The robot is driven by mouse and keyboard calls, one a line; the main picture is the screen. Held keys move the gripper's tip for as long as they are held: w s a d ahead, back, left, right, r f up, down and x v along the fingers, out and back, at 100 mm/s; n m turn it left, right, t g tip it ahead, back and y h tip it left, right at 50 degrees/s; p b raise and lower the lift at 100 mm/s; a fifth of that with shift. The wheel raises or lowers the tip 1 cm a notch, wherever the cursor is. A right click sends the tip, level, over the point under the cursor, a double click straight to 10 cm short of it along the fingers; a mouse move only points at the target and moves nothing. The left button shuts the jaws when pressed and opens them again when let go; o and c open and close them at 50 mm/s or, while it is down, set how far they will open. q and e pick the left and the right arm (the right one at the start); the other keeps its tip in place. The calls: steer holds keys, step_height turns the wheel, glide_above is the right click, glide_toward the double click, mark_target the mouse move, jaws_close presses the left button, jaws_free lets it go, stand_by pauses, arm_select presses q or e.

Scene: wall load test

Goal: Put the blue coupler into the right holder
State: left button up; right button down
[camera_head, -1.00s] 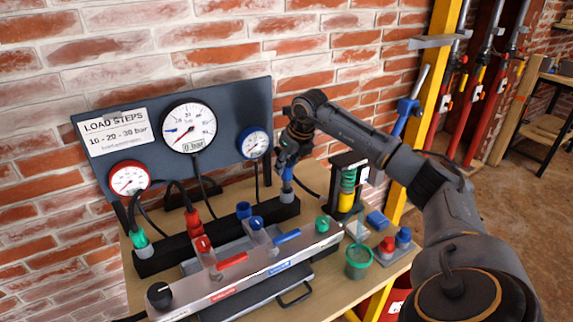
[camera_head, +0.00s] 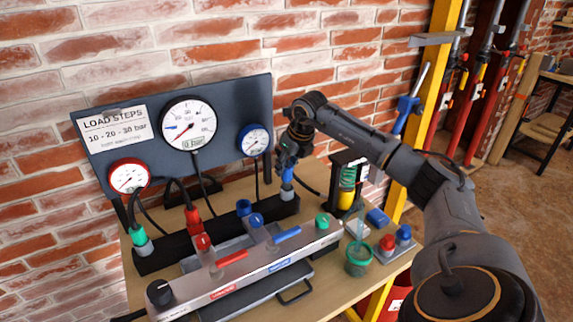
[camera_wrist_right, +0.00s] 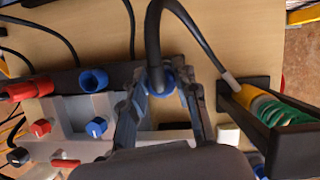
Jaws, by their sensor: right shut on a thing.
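My right gripper (camera_head: 288,165) points down over the right end of the black holder rail (camera_head: 215,222). It is shut on the blue coupler (camera_head: 287,174), which is upright with a grey lower end. The coupler is at the rail's right end, where the right holder is. I cannot tell whether it is seated there or just above it. In the right wrist view the blue coupler (camera_wrist_right: 172,82) is between the two fingers, with a black hose running from its top. The right holder's opening is hidden. My left gripper is not in view.
The grey valve block (camera_head: 240,273) lies in front. A black stand (camera_head: 346,185) with a coiled green hose is close right of the gripper.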

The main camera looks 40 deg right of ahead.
steer(key=shift+f, duration=0.3)
stand_by(0.4)
steer(key=shift+f+b, duration=0.35)
steer(key=shift+f, duration=0.05)
steer(key=shift+f, duration=0.2)
steer(key=shift+f+b, duration=0.35)
steer(key=shift+f, duration=0.1)
steer(key=shift+f, duration=0.15)
stand_by(0.8)
steer(key=shift+c, duration=2.2)
jaws_free()
